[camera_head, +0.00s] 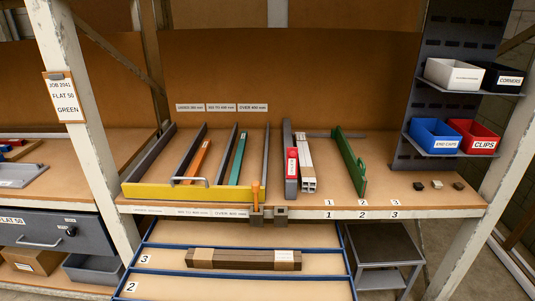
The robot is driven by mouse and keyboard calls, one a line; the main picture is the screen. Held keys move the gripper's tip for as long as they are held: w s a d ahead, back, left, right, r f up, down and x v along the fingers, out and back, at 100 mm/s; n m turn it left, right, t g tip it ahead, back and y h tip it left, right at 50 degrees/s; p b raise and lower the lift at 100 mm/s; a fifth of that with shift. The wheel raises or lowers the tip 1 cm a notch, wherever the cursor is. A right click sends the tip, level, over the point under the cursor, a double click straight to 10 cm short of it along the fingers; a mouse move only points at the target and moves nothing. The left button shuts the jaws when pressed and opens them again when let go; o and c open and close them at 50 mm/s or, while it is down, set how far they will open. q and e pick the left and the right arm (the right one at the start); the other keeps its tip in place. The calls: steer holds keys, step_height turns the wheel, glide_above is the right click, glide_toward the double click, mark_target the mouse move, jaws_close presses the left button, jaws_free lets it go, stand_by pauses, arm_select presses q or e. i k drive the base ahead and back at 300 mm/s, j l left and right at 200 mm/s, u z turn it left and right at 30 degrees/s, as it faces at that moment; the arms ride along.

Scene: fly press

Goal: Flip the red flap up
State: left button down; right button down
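A narrow red piece (292,162) with a white label stands at the front end of a grey upright divider (288,140), in the middle of the bench. I cannot tell whether it is a hinged flap. It stands just left of a bundle of white square tubes (306,160). A green upright panel (348,160) is to the right, and a long yellow front board (165,191) with a grey handle is to the left. Neither of my grippers shows in this view.
Grey dividers hold an orange bar (196,160) and a teal bar (238,158). Blue-edged trays below hold a brown bundle (244,260). A red clips bin (473,137) and a blue bin (434,136) sit on the right rack. The bench right of the green panel is mostly clear.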

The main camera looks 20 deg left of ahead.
mark_target(292, 159)
steer(key=j, duration=0.5)
steer(key=k+j+z, duration=0.1)
steer(key=j, duration=0.4)
steer(key=k+j+z, duration=0.1)
steer(key=j, duration=0.4)
steer(key=k+j, duration=0.1)
steer(key=j, duration=0.35)
steer(key=k+j+z, duration=0.1)
steer(key=j, duration=0.4)
